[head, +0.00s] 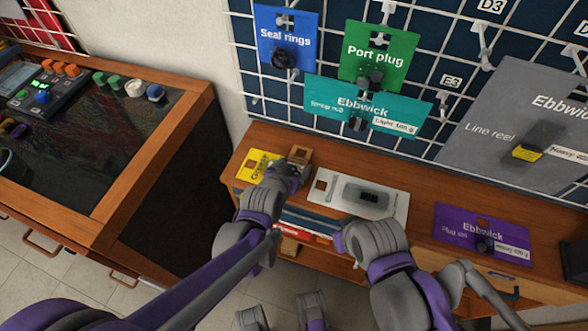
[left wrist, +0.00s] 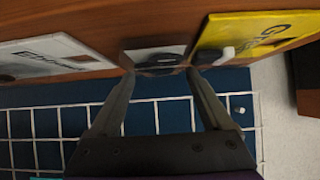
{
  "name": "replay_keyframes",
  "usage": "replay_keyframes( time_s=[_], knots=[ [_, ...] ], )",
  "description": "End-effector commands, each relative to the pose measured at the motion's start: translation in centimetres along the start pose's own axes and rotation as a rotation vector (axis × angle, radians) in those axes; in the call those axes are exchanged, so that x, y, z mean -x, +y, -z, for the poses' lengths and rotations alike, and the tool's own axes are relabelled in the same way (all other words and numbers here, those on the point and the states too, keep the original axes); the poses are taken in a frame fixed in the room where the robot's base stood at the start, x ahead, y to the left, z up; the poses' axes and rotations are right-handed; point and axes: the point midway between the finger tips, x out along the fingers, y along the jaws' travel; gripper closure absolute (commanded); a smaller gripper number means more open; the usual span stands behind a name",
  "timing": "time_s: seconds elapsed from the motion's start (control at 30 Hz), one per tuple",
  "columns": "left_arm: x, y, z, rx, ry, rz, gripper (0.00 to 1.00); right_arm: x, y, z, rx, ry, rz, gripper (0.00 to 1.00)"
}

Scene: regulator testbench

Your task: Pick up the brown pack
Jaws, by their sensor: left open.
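The brown pack (head: 299,155) lies at the back of the wooden counter, between a yellow pack and a white pack. My left gripper (head: 291,169) is right over its near side and hides part of it in the head view. In the left wrist view, the open left gripper (left wrist: 159,72) has its fingertips on either side of a pale flat piece with a dark rounded part (left wrist: 155,60). This piece lies where the brown pack is, but I cannot tell its brown colour there. Contact is unclear. My right gripper (head: 347,236) is low before the counter; its fingers are not clear.
The yellow pack (head: 255,164) is close on the left, the white pack (head: 390,203) on the right. A purple pack (head: 510,241) lies farther right. A wire grid (head: 270,105) with hanging packs rises behind. Bare counter (head: 424,222) shows between the white and purple packs.

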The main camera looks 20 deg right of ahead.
Motion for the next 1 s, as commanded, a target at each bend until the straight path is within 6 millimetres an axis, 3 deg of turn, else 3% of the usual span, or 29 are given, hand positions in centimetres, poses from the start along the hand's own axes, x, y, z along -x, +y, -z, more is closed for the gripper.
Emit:
replay_keyframes(
  time_s=[0.1, 0.37, 0.7, 1.0],
  knots=[
    [-1.10, 0.02, -0.04, 0.000, 0.000, 0.000, 0.18, -0.22, 0.00, -0.09, 0.000, -0.001, 0.000, 1.00],
    [-1.23, 0.02, 0.01, 0.000, 0.000, 0.000, 0.19, -0.19, 0.00, -0.08, 0.000, -0.001, 0.000, 1.00],
    [-1.21, 0.02, 0.00, 0.000, 0.000, 0.000, 0.79, -0.19, 0.00, -0.09, 0.000, -0.001, 0.000, 1.00],
    [-0.80, 0.02, 0.56, 0.000, 0.000, 0.000, 0.79, 0.03, 0.00, 0.02, 0.000, 0.000, 0.000, 1.00]
  ],
)
